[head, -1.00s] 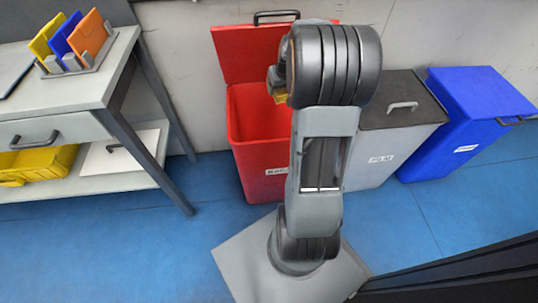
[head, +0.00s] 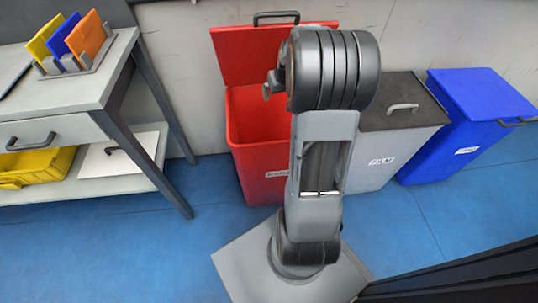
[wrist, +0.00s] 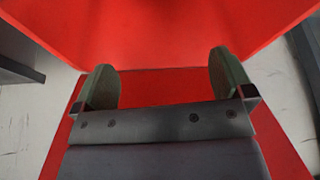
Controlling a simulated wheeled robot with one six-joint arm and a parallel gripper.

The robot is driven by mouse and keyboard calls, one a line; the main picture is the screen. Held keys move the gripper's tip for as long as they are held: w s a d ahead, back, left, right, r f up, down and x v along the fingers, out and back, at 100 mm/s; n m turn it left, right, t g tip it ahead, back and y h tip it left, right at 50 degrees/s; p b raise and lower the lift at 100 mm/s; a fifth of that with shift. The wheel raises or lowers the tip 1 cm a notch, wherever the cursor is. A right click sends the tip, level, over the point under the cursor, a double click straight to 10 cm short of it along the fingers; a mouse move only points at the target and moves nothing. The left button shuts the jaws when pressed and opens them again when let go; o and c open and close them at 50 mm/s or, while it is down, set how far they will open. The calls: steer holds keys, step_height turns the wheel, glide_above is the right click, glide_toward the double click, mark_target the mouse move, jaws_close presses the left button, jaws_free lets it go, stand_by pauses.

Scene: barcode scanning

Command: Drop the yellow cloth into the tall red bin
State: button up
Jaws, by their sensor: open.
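The tall red bin (head: 262,158) stands against the wall with its lid (head: 262,54) raised at the back. My gripper (head: 272,86) is over the bin's opening, partly hidden by my arm. In the wrist view my gripper (wrist: 164,78) is open, its two fingers wide apart with nothing between them. Red bin surfaces (wrist: 165,35) fill most of that view. I do not see the yellow cloth in either current view; the bin's bottom is hidden.
A grey bin (head: 385,158) with a dark lid and a blue bin (head: 450,145) stand to the right. On the left, a table (head: 85,92) holds yellow, blue and orange pieces in a rack (head: 85,65). A yellow crate (head: 35,168) sits on its lower shelf.

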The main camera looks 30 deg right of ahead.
steer(key=p+v, duration=0.4)
steer(key=v, duration=0.9)
steer(key=shift+s+r+p, duration=0.25)
steer(key=shift+r+p, duration=0.05)
steer(key=shift+p, duration=0.05)
steer(key=shift+a, duration=0.15)
steer(key=s+a+r+n+p, duration=0.1)
steer(key=s+a+r+p, duration=0.3)
steer(key=a+r+p, duration=0.3)
steer(key=s+a+r+n+p, duration=0.1)
steer(key=s+a+r+p, duration=0.3)
steer(key=a+r+p, duration=0.3)
steer(key=s+a+r+n+y+p, duration=0.1)
steer(key=s+a+r+p, duration=0.3)
steer(key=a+r+p, duration=0.4)
step_height(320, 180, up, 4)
steer(key=p, duration=0.6)
steer(key=shift+r+g+p, duration=0.15)
steer(key=shift+g+p, duration=0.15)
steer(key=shift+c, duration=0.5)
